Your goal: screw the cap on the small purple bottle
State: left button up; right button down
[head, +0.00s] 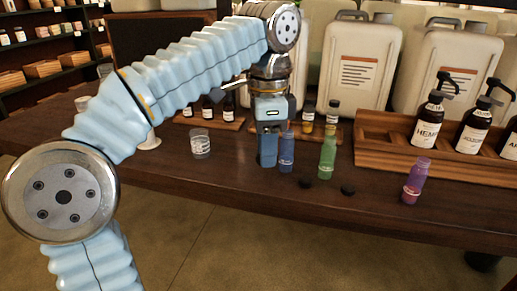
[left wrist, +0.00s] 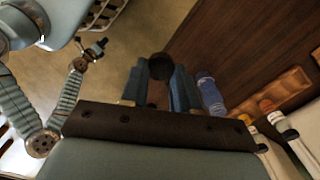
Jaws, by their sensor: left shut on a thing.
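The small purple bottle (head: 416,180) stands uncapped near the table's front edge at the right, its lower part pinkish. My left gripper (head: 268,158) points down beside the small blue bottle (head: 287,152), well to the left of the purple one. In the left wrist view its fingers (left wrist: 161,85) are shut on a dark round cap (left wrist: 160,66). The head view hides that cap. Two other black caps, one (head: 305,183) and another (head: 348,190), lie on the table. My right arm seems to show small in the left wrist view, its gripper (left wrist: 97,48) too small to read.
A small green bottle (head: 327,158) stands right of the blue one. A clear cup (head: 200,144) is to the left. A wooden rack (head: 385,148) with dark pump bottles stands behind the purple bottle. Table (head: 240,183) between green and purple bottles is mostly clear.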

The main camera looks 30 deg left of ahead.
pick_arm(q)
jog(key=s+d+r, duration=0.1)
jog(key=s, duration=0.1)
jog(key=s+d+r, duration=0.1)
jog(key=d, duration=0.1)
jog(key=shift+s+d+r, duration=0.15)
jog(key=shift+s+d, duration=0.15)
jog(key=shift+s, duration=0.1)
